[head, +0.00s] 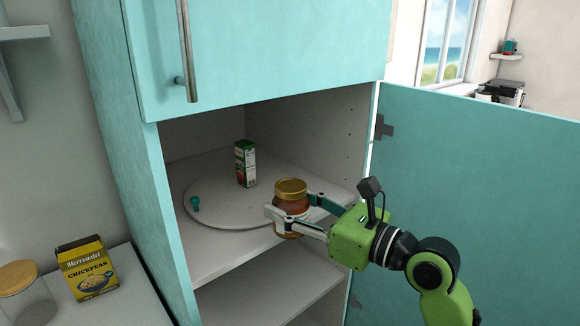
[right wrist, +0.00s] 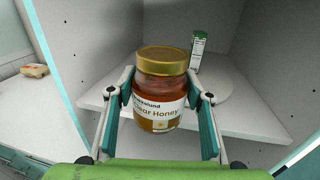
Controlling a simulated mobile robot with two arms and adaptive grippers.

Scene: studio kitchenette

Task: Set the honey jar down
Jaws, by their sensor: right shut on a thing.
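The honey jar (head: 291,196) has a gold lid, amber contents and a white label; its label reads "Clear Honey" in the right wrist view (right wrist: 160,92). My right gripper (head: 292,212) is shut on the jar, one finger on each side, and holds it upright. The jar is at the front edge of the cabinet shelf, in front of or over the near rim of the round white turntable (head: 232,215). I cannot tell whether its base touches anything. My left gripper is not in view.
A small green carton (head: 246,163) stands on the turntable, with a teal knob-like piece (head: 195,204) at its left. The cabinet door (head: 470,200) is open on the right. A chickpea box (head: 87,268) and a lidded glass jar (head: 25,292) stand on the left counter.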

